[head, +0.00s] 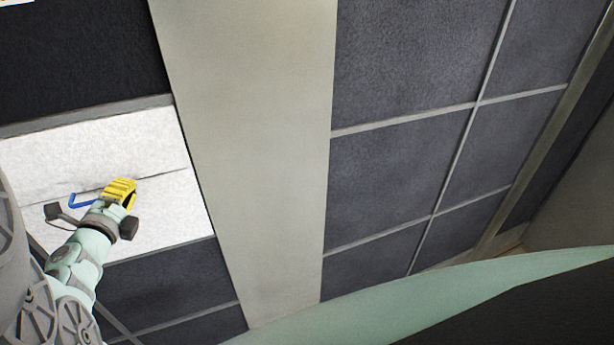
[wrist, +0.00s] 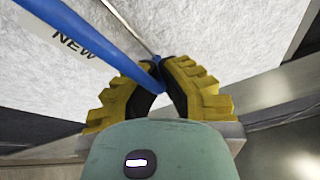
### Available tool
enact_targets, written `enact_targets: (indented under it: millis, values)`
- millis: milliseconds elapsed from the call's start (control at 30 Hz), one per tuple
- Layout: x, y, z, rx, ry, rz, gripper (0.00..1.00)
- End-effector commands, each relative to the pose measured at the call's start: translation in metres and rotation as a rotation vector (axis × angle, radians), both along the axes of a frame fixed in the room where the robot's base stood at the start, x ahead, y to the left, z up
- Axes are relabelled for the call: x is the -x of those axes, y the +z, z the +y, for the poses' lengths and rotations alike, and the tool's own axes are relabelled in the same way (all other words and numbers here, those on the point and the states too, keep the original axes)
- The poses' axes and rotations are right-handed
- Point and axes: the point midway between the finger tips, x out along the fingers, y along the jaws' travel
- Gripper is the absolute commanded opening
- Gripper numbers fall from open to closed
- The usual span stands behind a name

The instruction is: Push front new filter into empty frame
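Two white, felt-like filter panels lie side by side at the left of the head view, an upper one (head: 95,145) and a lower one (head: 175,215), with a thin seam between them. In the wrist view, the left panel (wrist: 45,70) bears the printed word "NEW". My gripper (head: 119,190) has yellow ribbed fingers, closed around the bar's end in the wrist view (wrist: 160,85). How the bar joins a panel is hidden. I cannot make out an empty frame.
Dark filter panels (head: 410,70) in grey frames fill the right side. A wide beige strip (head: 250,150) separates them from the left bank, where dark panels (head: 170,290) also border the white ones. A metal edge (wrist: 285,85) lies to the right of my gripper in the wrist view.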

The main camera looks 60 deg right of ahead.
Motion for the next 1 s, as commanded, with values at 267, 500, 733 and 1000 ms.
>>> enact_targets:
  millis: [267, 500, 733, 1000]
  values:
    - [-0.0019, 0.0003, -0.0036, 0.0, -0.004, 0.0, 0.0]
    - [-0.0042, 0.0004, -0.0051, 0.001, -0.004, 0.0, 0.0]
    - [-0.0064, 0.0003, -0.0066, 0.0, -0.004, -0.001, 0.0]
    - [-0.0089, 0.0005, -0.0086, 0.001, -0.005, -0.001, 0.0]
